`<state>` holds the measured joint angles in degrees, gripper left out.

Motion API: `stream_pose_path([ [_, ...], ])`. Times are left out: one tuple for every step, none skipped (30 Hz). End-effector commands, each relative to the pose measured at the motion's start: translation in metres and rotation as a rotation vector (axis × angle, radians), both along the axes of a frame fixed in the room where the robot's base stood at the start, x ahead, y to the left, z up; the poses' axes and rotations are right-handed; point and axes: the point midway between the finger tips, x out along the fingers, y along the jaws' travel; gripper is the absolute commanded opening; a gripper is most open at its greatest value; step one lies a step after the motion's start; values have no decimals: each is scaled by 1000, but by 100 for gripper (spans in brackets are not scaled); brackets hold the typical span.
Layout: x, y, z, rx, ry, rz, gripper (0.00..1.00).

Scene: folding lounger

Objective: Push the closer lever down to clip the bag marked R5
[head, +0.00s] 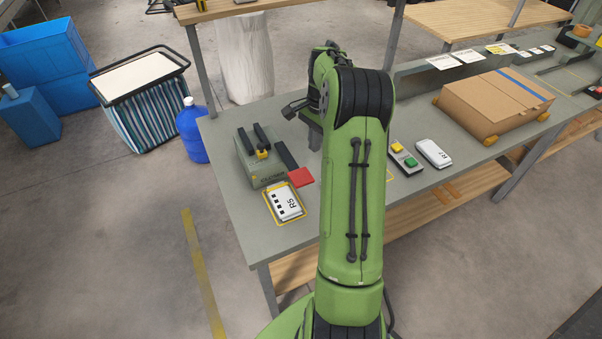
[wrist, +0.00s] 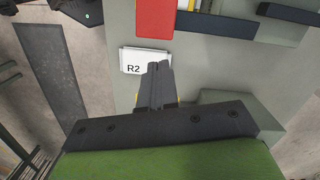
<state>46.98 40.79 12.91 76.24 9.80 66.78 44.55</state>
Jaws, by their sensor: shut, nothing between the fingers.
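The closer (head: 262,168) is a grey-green box with black bars on top, on the left part of the table. Its dark lever (head: 286,156) slants towards a red pad (head: 301,177). The red pad also shows at the top of the wrist view (wrist: 155,18). The bag marked R5 (head: 287,202) lies flat inside a yellow outline in front of the closer. My gripper (wrist: 158,68) is shut and empty, apart from the red pad. My arm hides part of the table in the head view.
A blue water jug (head: 191,135) and a striped basket (head: 145,102) stand on the floor left of the table.

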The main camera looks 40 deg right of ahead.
Motion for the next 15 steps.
stream_pose_path([
  [1,-2,16,-4,-4,0,0],
  [1,-2,23,-3,-3,0,0],
  [1,-3,32,-3,-3,0,0],
  [1,-4,38,-3,-3,0,0],
  [0,-4,43,-2,-2,0,0],
  [1,-5,49,-2,-2,-1,0],
  [0,-5,53,-2,-2,-1,0],
  [0,-6,56,-2,-1,-1,0],
  [0,-6,59,-2,-1,-1,0],
  [0,-6,61,-1,-1,-1,0],
  [0,-6,62,-1,-1,0,0],
  [0,-6,62,0,0,0,0],
  [0,-6,63,0,0,0,0],
  [0,-6,62,0,0,0,0],
  [0,-6,62,0,0,0,0],
])
